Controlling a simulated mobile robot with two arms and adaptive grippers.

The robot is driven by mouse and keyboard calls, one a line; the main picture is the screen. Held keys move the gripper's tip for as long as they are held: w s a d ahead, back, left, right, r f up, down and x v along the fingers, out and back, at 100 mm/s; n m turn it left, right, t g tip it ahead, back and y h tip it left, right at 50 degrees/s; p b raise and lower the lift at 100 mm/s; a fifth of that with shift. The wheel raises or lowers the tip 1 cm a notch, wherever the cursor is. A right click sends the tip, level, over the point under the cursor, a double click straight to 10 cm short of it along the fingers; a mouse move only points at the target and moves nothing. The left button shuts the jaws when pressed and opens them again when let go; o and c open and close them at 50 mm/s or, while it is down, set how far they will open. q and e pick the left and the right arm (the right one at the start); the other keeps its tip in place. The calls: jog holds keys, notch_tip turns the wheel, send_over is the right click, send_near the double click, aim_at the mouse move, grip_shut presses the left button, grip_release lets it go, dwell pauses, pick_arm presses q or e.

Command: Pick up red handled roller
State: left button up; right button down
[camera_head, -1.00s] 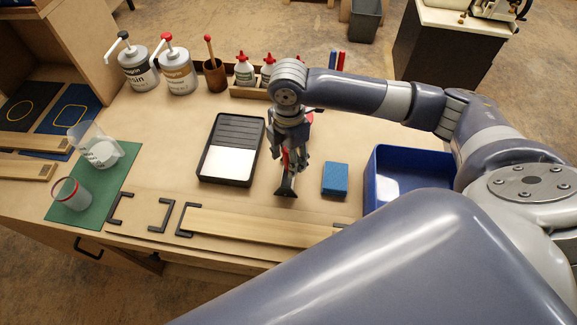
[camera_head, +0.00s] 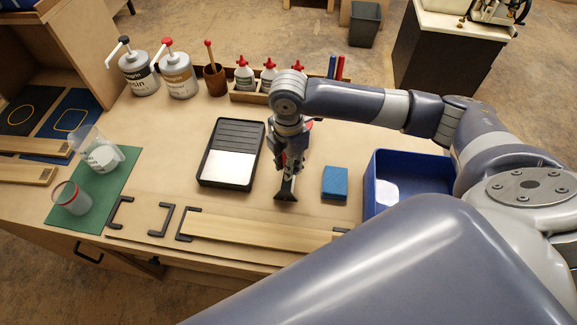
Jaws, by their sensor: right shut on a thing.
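My right gripper (camera_head: 289,165) points down over the table between the black paint tray and the blue block. It is shut on the red-handled roller, whose dark lower end (camera_head: 286,190) shows below the fingers. Most of the roller and its handle is hidden by the gripper, with a little red showing beside it. I cannot tell whether the lower end touches the table. My left gripper is not in view.
The black tray (camera_head: 217,182) lies just left of the gripper. A blue block (camera_head: 335,182) and a blue bin (camera_head: 376,158) are to the right. Pump cans (camera_head: 138,72) and bottles (camera_head: 244,75) stand behind.

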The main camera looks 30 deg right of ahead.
notch_tip(320, 180, up, 3)
jog(key=shift+w+f+b, duration=0.1)
jog(key=shift+b, duration=0.5)
pick_arm(q)
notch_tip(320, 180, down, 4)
jog(key=b, duration=0.2)
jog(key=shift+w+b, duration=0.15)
jog(key=shift+b, duration=0.2)
pick_arm(e)
jog(key=s+a+r, duration=0.2)
jog(key=s+a, duration=0.6)
jog(key=s, duration=0.5)
jog(key=shift+s+a, duration=0.35)
jog(key=c, duration=2.4)
grip_release()
